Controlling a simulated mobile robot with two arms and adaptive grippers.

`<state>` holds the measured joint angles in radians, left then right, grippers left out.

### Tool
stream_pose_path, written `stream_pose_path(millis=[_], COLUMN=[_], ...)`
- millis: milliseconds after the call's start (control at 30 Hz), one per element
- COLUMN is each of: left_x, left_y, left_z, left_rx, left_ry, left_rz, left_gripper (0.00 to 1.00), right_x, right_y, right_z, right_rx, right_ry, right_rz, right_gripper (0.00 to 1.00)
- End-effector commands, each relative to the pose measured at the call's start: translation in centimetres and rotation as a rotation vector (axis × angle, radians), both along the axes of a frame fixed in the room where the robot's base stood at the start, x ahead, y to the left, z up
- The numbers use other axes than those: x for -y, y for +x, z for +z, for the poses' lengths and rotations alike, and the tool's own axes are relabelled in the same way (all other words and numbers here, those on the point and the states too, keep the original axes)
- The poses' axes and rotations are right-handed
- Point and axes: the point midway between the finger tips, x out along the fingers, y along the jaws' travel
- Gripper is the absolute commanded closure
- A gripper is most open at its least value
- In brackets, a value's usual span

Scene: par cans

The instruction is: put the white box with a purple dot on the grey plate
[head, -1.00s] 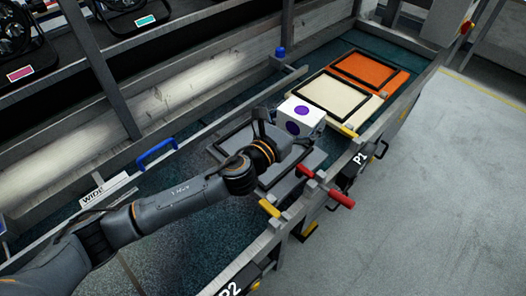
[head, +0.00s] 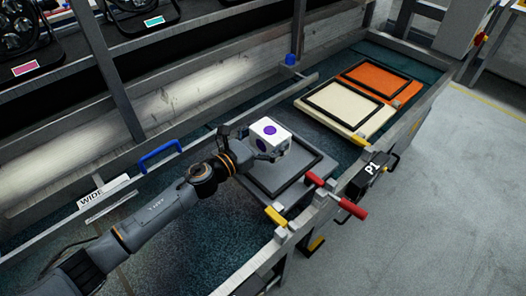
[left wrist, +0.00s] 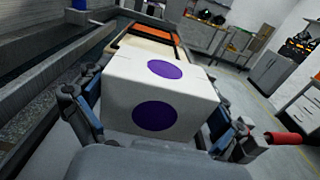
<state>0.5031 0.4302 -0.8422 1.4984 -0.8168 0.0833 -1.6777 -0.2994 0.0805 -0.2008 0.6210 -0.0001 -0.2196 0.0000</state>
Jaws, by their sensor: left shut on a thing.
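The white box with purple dots (head: 270,139) is held by my left gripper (head: 254,144), over the far left part of the grey plate in the head view. In the left wrist view the box (left wrist: 160,92) fills the middle, with a finger on either side of it and purple dots on its top and near face. The grey plate (head: 314,181) lies on the bench with a black frame on it. The gap between box and plate is hard to judge. My right gripper is not in view.
A cream plate (head: 378,125) and an orange plate (head: 408,92), each with a black frame, lie farther back. A red-handled clamp (head: 350,206) and a yellow piece (head: 276,215) sit at the bench's front edge. A blue handle (head: 160,155) stands at the left.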

Motion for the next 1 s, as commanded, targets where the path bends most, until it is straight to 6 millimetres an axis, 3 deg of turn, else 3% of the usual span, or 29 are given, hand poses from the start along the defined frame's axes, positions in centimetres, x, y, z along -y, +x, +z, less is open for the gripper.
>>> stream_pose_path(millis=[267, 467, 867, 900, 1000], left_x=[-1.8, -1.7, -1.7, -1.7, -1.7], left_y=[0.1, 0.1, 0.1, 0.1, 0.1], left_z=[-2.2, -4.7, -5.3, -5.4, -5.3], left_rx=[-0.001, -0.001, 0.002, 0.001, 0.001], left_ry=[-0.003, -0.005, -0.002, -0.001, -0.001], left_rz=[0.002, 0.000, 0.000, 0.000, 0.000], left_gripper=[0.51, 0.51, 0.51, 0.04, 0.00], right_x=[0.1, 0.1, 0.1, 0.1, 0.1], right_y=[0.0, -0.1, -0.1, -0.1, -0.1], right_z=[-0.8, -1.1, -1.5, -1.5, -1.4], right_rx=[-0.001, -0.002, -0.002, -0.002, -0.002], right_ry=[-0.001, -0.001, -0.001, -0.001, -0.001], right_rz=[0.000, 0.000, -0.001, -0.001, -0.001], right_gripper=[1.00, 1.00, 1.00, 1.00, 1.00])
